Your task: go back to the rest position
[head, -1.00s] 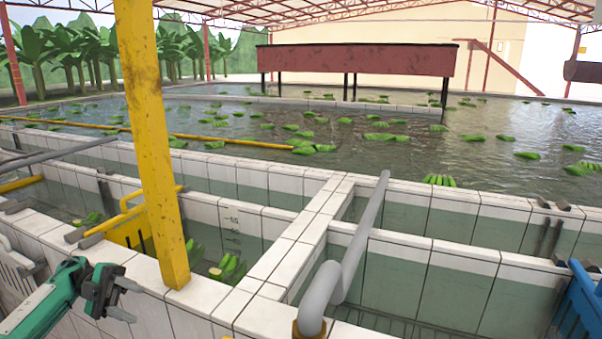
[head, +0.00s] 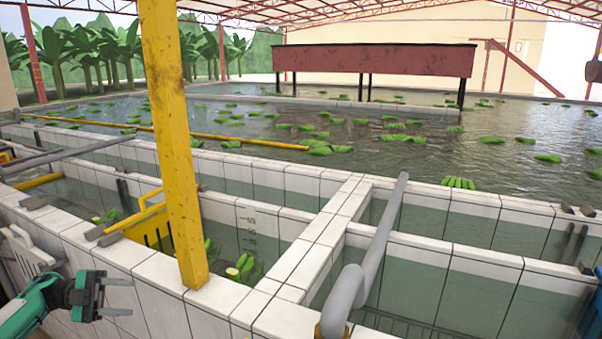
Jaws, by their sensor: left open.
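My left gripper (head: 103,297), dark grey on a green and black arm, is at the lower left in the head view. Its two fingers point right and stand apart with nothing between them. It is in front of the white tiled tank wall (head: 158,300), left of the yellow post. My right gripper does not show.
A yellow post (head: 176,150) rises from the wall just right of my left gripper. A grey pipe (head: 374,254) bends over the tanks. Green banana bunches (head: 244,268) float in the near tank and across the large pool (head: 400,160). A red trough (head: 375,60) stands behind.

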